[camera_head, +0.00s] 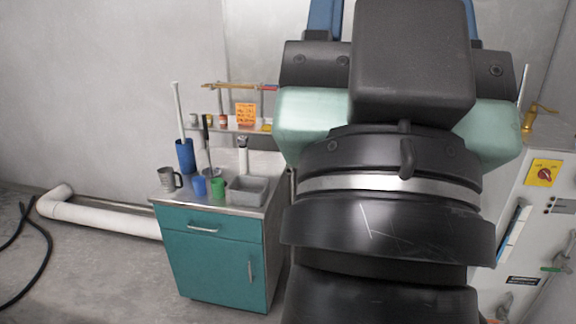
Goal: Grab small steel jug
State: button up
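A small grey steel jug (166,181) with a dark handle on its right side stands upright at the left front corner of the steel counter (241,213) on a teal cabinet. My gripper (400,18) is large in the foreground, right of the cabinet and clearly apart from the jug. I see it from behind. Two blue parts stand apart at the top edge of the picture, but the dark block and housing hide what lies between them, and the fingertips do not show.
Close to the jug stand a blue cup (199,186), a green cup (218,189) and a tall blue container (185,155). A grey basin (247,190) is to the right. A white pipe (110,215) runs along the floor at left. A white machine (540,215) stands at right.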

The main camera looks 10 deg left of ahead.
aim_at(167, 175)
jog(key=i+j, duration=0.25)
jog(key=j, duration=0.2)
jog(key=i+j, duration=0.3)
jog(key=j, duration=0.15)
jog(key=i+j, duration=0.25)
jog(key=j, duration=0.15)
jog(key=i+j, duration=0.3)
jog(key=j, duration=0.15)
jog(key=i+j, duration=0.25)
jog(key=j, duration=0.2)
jog(key=i+j, duration=0.3)
jog(key=j, duration=0.15)
jog(key=i+j, duration=0.25)
jog(key=j, duration=0.2)
jog(key=i+j, duration=0.3)
jog(key=j, duration=0.15)
